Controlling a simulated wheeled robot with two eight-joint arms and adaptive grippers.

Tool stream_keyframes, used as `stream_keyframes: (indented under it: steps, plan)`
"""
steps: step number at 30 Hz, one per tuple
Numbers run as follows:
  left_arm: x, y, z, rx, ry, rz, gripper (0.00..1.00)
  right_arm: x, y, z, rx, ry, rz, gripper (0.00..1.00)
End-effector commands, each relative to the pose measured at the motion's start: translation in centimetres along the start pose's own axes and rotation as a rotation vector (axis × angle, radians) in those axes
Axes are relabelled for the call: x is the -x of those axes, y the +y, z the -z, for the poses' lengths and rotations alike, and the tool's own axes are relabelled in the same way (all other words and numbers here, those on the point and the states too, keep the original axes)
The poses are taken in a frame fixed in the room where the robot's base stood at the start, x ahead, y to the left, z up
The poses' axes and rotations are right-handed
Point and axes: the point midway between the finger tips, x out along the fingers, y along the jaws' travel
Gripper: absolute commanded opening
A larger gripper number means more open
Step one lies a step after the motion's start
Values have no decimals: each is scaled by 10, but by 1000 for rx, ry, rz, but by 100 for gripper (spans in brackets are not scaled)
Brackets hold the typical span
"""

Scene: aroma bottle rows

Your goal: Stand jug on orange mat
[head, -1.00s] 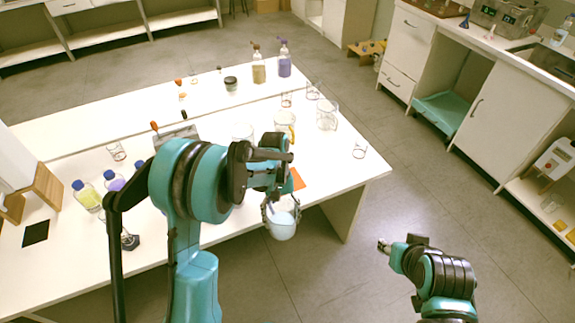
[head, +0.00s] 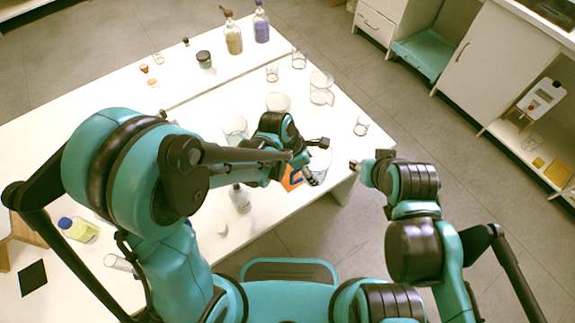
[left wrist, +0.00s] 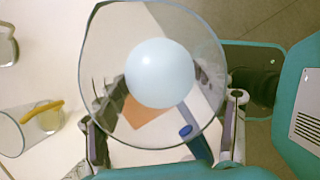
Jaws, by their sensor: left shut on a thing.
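The jug is a clear glass vessel with pale blue-white contents. It fills the upper middle of the left wrist view (left wrist: 160,72) and shows partly in the head view (head: 321,159), near the table's right front edge. My left gripper (head: 313,172) is shut on the jug, with its fingers on either side in the left wrist view (left wrist: 165,128). The orange mat (head: 291,181) lies on the table beside the gripper, partly hidden by it. In the left wrist view it shows through the glass (left wrist: 146,116). I cannot tell the jug's height above the table. My right gripper (head: 356,165) is small and apart from the jug.
Clear beakers (head: 321,88) and small glasses (head: 361,126) stand behind on the white table (head: 215,95).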

Motion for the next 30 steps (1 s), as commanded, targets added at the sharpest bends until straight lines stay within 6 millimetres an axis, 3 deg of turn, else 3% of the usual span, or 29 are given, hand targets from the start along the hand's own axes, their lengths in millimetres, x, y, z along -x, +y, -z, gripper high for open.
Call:
stream_keyframes:
  steps: [6, 12, 17, 24, 30]
  plan:
    - [-20, 43, 45, 4, 1, -1, 29, -18, 0, -12, 0, 0, 0, 40]
    - [-27, 63, 65, 0, 0, 0, 29, -23, 0, -16, 0, 0, 0, 40]
    - [-34, 66, 70, -2, 0, 2, 29, -26, 0, -19, 0, 0, 0, 40]
    - [-65, 65, 82, -2, 1, 1, 29, -40, 0, -28, 0, 0, 0, 40]
    - [-64, 65, 82, -2, 1, 2, 29, -38, 0, -27, 0, 0, 0, 40]
